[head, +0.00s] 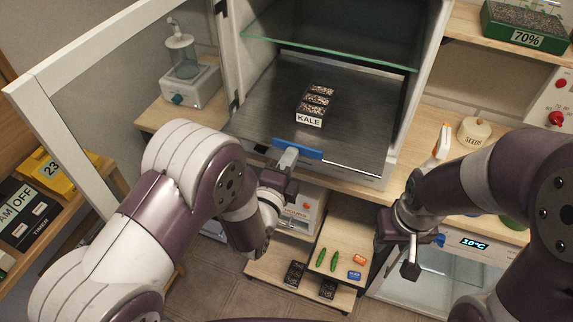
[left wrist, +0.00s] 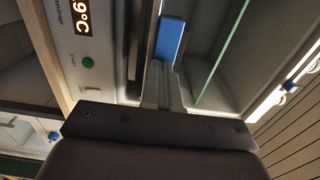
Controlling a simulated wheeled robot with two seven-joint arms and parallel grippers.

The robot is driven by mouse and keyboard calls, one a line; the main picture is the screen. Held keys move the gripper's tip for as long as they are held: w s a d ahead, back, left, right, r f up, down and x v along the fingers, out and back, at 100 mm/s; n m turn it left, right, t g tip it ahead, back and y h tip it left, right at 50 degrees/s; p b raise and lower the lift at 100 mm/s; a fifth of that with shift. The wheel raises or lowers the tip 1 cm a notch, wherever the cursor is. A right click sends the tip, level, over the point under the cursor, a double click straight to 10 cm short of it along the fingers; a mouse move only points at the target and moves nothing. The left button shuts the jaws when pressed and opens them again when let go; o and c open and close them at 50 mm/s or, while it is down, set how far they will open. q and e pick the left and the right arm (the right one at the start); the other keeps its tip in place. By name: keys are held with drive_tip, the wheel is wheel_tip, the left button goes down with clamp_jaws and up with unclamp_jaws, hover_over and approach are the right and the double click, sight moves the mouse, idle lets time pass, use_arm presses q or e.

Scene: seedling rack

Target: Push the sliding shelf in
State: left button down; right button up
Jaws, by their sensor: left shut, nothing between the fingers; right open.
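The sliding shelf (head: 262,100) is a dark metal sheet inside the open cabinet, with a blue handle (head: 297,149) on its front edge. It carries a small block of seed trays labelled KALE (head: 315,106). My left gripper (head: 287,160) is shut and empty, its fingertips at the blue handle; I cannot tell whether they touch it. In the left wrist view the blue handle (left wrist: 171,38) is just beyond the closed fingers (left wrist: 158,75). My right gripper (head: 411,262) is open and empty, in front of the lower right unit, away from the shelf.
The cabinet's glass door (head: 75,120) stands open at the left. A glass shelf (head: 330,54) lies above the sliding shelf. A SEEDS jar (head: 474,131) stands on the right counter. Below, a low wooden shelf (head: 335,225) holds small green, orange and blue items.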

use_arm(q)
drive_tip(key=b+x, duration=0.3)
drive_tip(key=x, duration=0.4)
drive_tip(key=b+x, duration=0.3)
drive_tip(key=x, duration=0.5)
drive_tip(key=shift+w+d+f, duration=0.1)
drive_tip(key=shift+w+f, duration=0.1)
drive_tip(key=shift+w, duration=0.1)
drive_tip(key=shift+w+r, duration=0.15)
drive_tip(key=shift+r+b, duration=0.25)
drive_tip(key=shift+b, duration=0.05)
drive_tip(key=shift+r, duration=0.1)
